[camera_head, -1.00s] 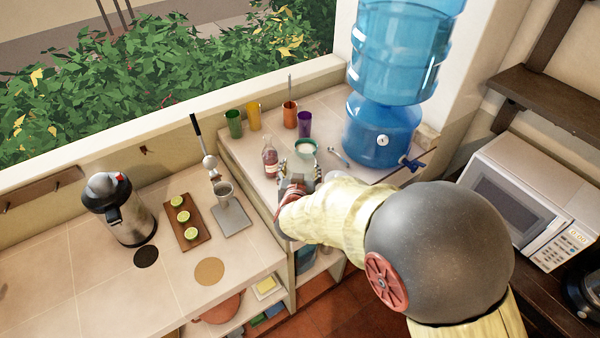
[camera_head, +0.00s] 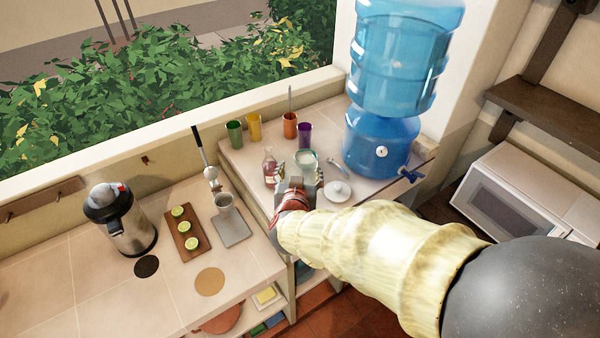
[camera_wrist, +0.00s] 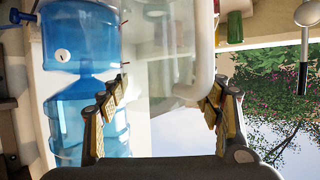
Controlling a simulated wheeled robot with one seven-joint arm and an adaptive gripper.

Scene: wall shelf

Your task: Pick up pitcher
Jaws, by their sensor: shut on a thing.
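The pitcher (camera_head: 307,160) is a clear vessel with whitish contents on the raised counter, in front of the purple cup. My gripper (camera_head: 299,177) is at its near side, with a finger on each side of it. In the wrist view, which is upside down, the pitcher (camera_wrist: 172,60) fills the space between the fingers of my gripper (camera_wrist: 165,95) as a translucent wall, its handle to the right. My gripper is shut on the pitcher. Its base is hidden by my gripper in the head view, so I cannot tell whether it touches the counter.
A blue water dispenser (camera_head: 380,145) stands to the right. A glass bottle (camera_head: 269,171) is close on the left. Green, yellow, orange (camera_head: 290,127) and purple (camera_head: 305,134) cups stand behind. A white lid-like disc (camera_head: 338,191) and a spoon (camera_head: 338,166) lie to the right.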

